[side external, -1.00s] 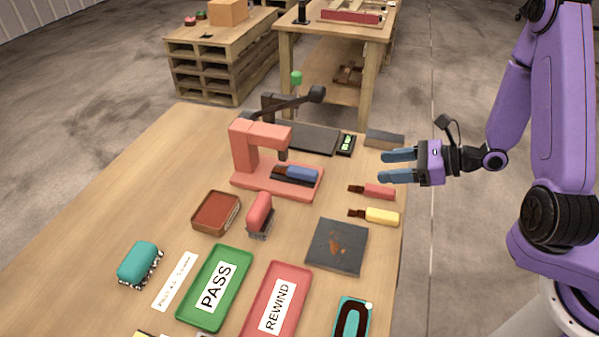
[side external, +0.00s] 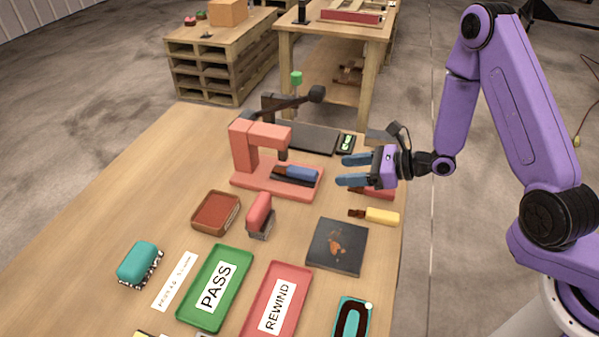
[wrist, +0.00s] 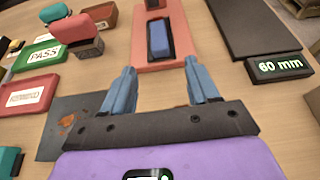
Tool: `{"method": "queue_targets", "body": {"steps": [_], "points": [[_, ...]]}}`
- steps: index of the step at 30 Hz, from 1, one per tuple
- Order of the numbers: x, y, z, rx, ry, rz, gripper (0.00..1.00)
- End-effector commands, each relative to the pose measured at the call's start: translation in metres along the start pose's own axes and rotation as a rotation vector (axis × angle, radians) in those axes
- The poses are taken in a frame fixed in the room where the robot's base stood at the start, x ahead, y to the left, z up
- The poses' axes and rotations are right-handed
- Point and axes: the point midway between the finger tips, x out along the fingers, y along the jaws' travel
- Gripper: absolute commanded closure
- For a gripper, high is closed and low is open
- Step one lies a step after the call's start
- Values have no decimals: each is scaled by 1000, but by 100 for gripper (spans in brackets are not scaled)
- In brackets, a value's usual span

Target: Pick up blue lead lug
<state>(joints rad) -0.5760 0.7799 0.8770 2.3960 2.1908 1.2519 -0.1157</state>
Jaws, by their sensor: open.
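The blue lead lug (side external: 301,173) lies in a dark slot on the base of the red press-like stand (side external: 250,184). It also shows in the wrist view (wrist: 159,40), ahead of my fingertips and between their lines. My gripper (side external: 354,170) is open and empty, with its two blue fingers apart, to the right of the lug and not touching it. In the wrist view my gripper (wrist: 160,78) points toward the lug and the red base.
A yellow-handled lug (side external: 382,216) and a partly hidden red one (side external: 377,193) lie below my gripper. A 60 mm display (wrist: 280,67) stands beside a dark plate (wrist: 255,28). A green PASS tray (side external: 240,262), a red REWIND tray (side external: 299,279) and a dark square plate (side external: 318,254) lie nearer.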

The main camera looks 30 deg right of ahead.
Motion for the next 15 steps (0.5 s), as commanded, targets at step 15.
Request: {"method": "queue_targets", "body": {"steps": [15], "points": [[52,2,1,-3,-1,4,40]]}}
